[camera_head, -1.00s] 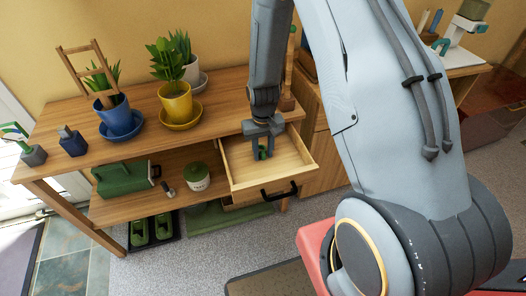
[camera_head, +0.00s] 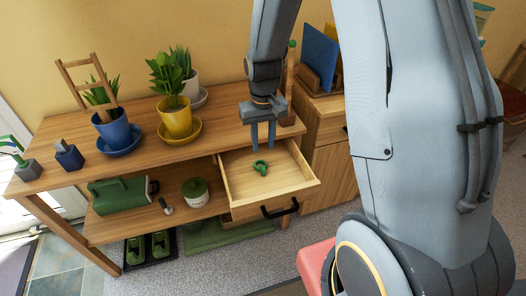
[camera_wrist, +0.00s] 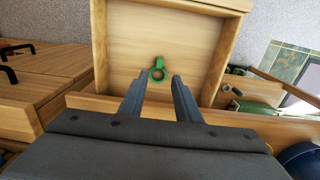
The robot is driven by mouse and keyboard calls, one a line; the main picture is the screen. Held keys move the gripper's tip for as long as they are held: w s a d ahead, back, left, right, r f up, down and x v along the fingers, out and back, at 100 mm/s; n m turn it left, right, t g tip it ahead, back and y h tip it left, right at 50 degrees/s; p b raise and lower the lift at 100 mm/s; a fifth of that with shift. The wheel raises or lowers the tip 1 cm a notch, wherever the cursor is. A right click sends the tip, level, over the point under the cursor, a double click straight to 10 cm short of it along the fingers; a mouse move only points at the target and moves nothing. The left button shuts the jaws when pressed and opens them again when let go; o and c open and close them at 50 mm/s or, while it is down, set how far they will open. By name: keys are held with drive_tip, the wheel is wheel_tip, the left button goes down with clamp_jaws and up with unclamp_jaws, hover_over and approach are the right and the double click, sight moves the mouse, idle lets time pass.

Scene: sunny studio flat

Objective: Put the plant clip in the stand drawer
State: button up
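The green plant clip (camera_head: 260,167) lies on the floor of the open stand drawer (camera_head: 294,181), near its middle. In the wrist view the clip (camera_wrist: 158,68) shows as a small green ring with a short tail, beyond my fingertips and apart from them. My gripper (camera_head: 263,149) is above the back part of the drawer, pointing down. Its two fingers (camera_wrist: 155,80) are spread with nothing between them. The drawer is pulled out from the wooden stand and has a black handle (camera_head: 280,208).
On the stand top (camera_head: 75,133) are a blue pot with a small trellis (camera_head: 113,129), a yellow pot (camera_head: 177,118) and a white pot behind. A green watering can (camera_head: 118,194) and a lidded pot (camera_head: 195,192) are on the shelf below. A wooden cabinet (camera_head: 328,170) stands to the right.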

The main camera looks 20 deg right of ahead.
drive_tip(key=s+r, duration=0.4)
drive_tip(key=s, duration=0.4)
drive_tip(key=s+r, duration=0.5)
drive_tip(key=s, duration=0.3)
drive_tip(key=shift+r+t, duration=0.3)
idle(0.4)
